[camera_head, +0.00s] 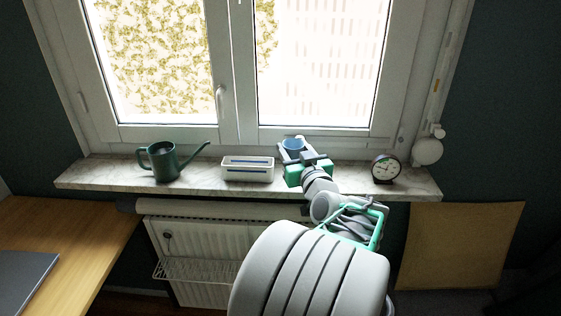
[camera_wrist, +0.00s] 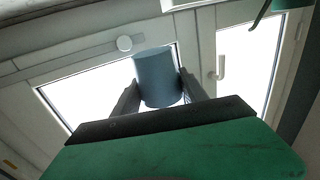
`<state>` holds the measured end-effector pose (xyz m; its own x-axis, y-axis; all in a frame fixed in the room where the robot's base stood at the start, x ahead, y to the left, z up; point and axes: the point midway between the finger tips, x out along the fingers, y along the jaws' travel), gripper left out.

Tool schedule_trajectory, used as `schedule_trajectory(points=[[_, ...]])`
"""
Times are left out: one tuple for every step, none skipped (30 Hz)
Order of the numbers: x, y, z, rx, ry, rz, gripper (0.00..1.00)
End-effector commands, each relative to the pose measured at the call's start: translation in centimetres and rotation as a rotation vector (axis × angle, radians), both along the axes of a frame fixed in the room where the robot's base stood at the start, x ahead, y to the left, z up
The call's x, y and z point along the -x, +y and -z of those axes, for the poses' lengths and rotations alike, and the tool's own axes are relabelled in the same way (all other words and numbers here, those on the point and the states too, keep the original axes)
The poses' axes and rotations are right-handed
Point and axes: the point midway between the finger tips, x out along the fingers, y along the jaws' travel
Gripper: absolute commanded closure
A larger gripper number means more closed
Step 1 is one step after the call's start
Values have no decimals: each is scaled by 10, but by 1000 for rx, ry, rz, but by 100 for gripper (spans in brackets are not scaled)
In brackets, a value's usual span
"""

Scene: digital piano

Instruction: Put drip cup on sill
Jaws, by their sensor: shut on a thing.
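The drip cup (camera_head: 293,144) is a small blue cup at the back of the marble sill (camera_head: 212,184), in front of the window in the head view. My gripper (camera_head: 294,153) is over the sill with its fingers around the cup. In the wrist view the blue-grey cup (camera_wrist: 157,77) sits between the two dark fingertips (camera_wrist: 158,92), and the gripper is shut on it. The cup's lower part is hidden by my gripper in the head view, so I cannot tell whether its base touches the sill.
A green watering can (camera_head: 166,162) and a white planter box (camera_head: 248,169) stand left of my gripper on the sill. A round alarm clock (camera_head: 386,168) stands to the right. The window frame (camera_head: 237,133) is close behind. Bare sill lies between gripper and clock.

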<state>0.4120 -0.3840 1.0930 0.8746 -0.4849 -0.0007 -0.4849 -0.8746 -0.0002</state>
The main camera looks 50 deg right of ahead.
Motion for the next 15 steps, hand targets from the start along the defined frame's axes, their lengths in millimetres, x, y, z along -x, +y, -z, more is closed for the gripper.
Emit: schedule_trajectory(points=[[-9,-11,7,-6,1,-3,88],[-13,-18,10,-5,2,-3,88],[-19,-27,15,-5,2,-2,88],[-23,-33,22,-5,2,-1,88],[-26,-37,31,-7,3,-2,88],[-30,-43,41,-7,2,-2,88],[-34,-48,47,-5,2,-2,88],[-36,-52,52,-4,1,-2,88],[-39,-56,58,-4,0,-1,88],[-40,-59,61,-1,0,-1,88],[-42,-61,64,-1,0,-1,88],[-43,-63,66,1,0,-1,88],[-44,-64,69,1,0,0,88],[-45,-66,72,0,0,0,88],[-47,-69,76,0,0,0,88]])
